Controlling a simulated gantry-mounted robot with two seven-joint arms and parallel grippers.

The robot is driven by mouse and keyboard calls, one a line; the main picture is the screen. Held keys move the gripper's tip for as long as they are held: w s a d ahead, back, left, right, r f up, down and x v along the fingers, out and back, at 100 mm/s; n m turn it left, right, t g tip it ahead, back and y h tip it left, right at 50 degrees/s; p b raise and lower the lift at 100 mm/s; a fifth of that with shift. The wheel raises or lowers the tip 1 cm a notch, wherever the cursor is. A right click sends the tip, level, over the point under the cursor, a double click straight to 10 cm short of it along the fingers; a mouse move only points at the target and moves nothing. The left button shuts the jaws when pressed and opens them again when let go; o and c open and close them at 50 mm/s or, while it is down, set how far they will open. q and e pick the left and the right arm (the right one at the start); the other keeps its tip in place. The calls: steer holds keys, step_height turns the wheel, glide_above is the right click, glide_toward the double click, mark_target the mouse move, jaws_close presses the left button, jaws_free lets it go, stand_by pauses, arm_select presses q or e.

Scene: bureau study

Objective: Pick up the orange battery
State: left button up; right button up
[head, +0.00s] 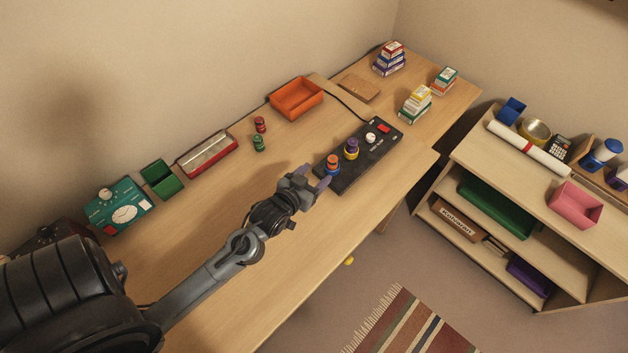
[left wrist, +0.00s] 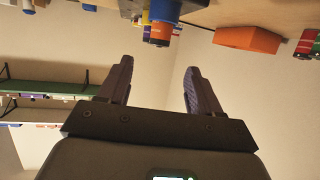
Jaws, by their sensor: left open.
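The orange battery (head: 333,159) stands upright in a blue ring (head: 332,170) at the near left end of a black panel (head: 362,168) on the desk. My left gripper (head: 315,177) is open and empty, just left of the battery and apart from it, fingers pointing toward the panel. In the left wrist view, which is upside down, the orange battery (left wrist: 157,34) shows beyond the gap between the open fingertips (left wrist: 158,68). My right gripper is not in view.
A purple battery (head: 351,145) in a yellow ring and a white knob (head: 370,138) are further along the panel. Red (head: 260,124) and green (head: 258,143) batteries stand behind, near an orange tray (head: 280,100). The desk's front strip (head: 300,262) is clear.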

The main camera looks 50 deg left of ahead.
mark_target(335, 158)
arm_select(q)
steer(key=b+x, duration=0.1)
steer(key=x, duration=0.2)
steer(key=f+b+x, duration=0.1)
steer(key=x, duration=0.3)
steer(key=shift+s, duration=0.1)
steer(key=shift+x, duration=2.85)
steer(key=shift+r, duration=0.1)
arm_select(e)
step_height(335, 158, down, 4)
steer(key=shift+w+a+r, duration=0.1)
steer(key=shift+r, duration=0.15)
arm_select(q)
steer(key=c, duration=1.1)
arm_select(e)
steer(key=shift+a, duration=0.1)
